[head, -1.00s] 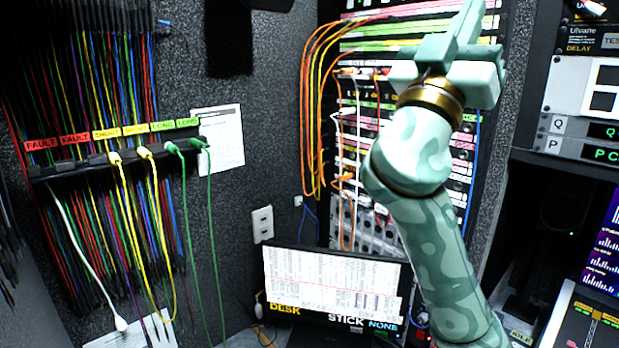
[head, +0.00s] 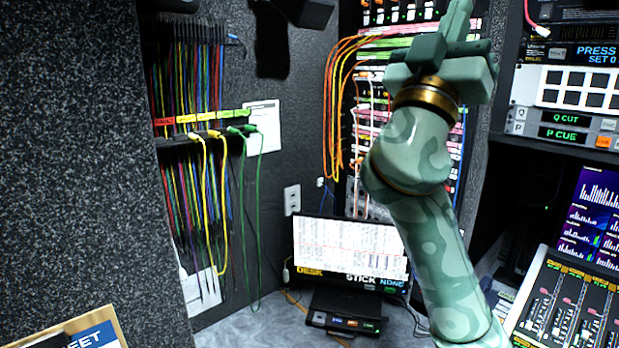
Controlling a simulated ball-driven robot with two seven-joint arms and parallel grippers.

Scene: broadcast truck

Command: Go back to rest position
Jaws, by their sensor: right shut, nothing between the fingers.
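My right arm rises from the lower right in the head view. Its pale green gripper (head: 458,30) is raised in front of the patch rack, with the fingers pointing up. The fingers are together and hold nothing. The gripper hides part of the rack's upper rows. My left gripper is not in view.
The patch rack (head: 372,130) with orange and yellow cables stands behind my arm. A cable holder (head: 208,137) with hanging cables is on the left wall. A monitor (head: 350,248) stands on the desk below. A fader console (head: 570,305) is at the lower right, with equipment above it.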

